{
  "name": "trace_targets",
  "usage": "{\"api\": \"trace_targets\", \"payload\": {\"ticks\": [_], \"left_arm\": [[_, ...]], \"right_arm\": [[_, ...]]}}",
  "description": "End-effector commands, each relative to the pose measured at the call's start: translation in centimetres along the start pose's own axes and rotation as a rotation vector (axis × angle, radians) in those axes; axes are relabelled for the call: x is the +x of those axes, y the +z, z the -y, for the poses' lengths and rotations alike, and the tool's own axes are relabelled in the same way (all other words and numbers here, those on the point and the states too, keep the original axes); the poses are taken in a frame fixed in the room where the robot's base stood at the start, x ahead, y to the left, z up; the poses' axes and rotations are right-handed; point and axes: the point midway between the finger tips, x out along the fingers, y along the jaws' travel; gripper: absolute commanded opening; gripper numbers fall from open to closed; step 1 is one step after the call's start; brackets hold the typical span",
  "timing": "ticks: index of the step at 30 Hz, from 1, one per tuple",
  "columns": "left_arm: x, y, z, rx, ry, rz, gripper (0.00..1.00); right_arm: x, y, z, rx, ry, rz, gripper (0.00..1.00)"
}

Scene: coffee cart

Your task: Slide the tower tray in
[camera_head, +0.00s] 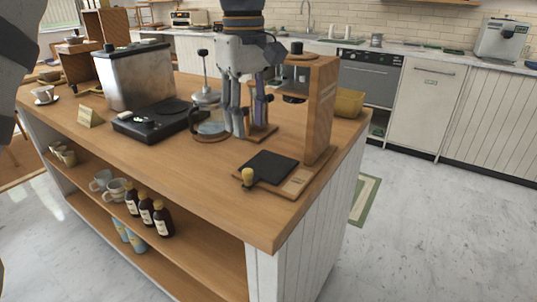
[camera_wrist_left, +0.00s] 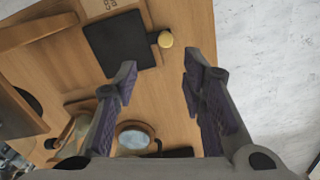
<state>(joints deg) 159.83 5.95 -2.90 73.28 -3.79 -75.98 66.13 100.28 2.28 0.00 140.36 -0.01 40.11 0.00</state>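The tray (camera_wrist_left: 120,43) and knob (camera_wrist_left: 166,39) show beyond the fingertips. My right gripper is not in view.
A glass carafe (camera_head: 211,125) stands close to the left gripper. A black scale (camera_head: 152,124) and steel machine (camera_head: 133,75) stand further left. A yellow bin (camera_head: 349,102) is behind the tower. The counter (camera_head: 200,172) in front of the tray is clear.

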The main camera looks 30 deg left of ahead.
Motion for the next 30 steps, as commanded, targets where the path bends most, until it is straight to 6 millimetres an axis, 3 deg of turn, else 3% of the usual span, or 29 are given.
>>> {"api": "trace_targets", "payload": {"ticks": [9, 13, 18, 25, 30], "left_arm": [[7.7, 0.1, 0.1, 0.002, -0.006, 0.004, 0.38], [10.2, 0.1, 0.1, 0.002, -0.003, 0.003, 0.38], [11.6, 0.1, 0.1, 0.002, -0.001, 0.002, 0.38], [11.7, 0.1, 0.1, 0.002, 0.0, 0.001, 0.38], [11.7, 0.1, 0.1, 0.002, 0.0, 0.001, 0.01]], "right_arm": [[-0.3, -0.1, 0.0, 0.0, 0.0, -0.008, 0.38], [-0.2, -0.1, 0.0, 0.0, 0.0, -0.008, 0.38], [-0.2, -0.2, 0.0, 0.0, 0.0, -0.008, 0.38], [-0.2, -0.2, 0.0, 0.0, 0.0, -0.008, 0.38], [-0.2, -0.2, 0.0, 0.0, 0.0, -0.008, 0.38]]}}
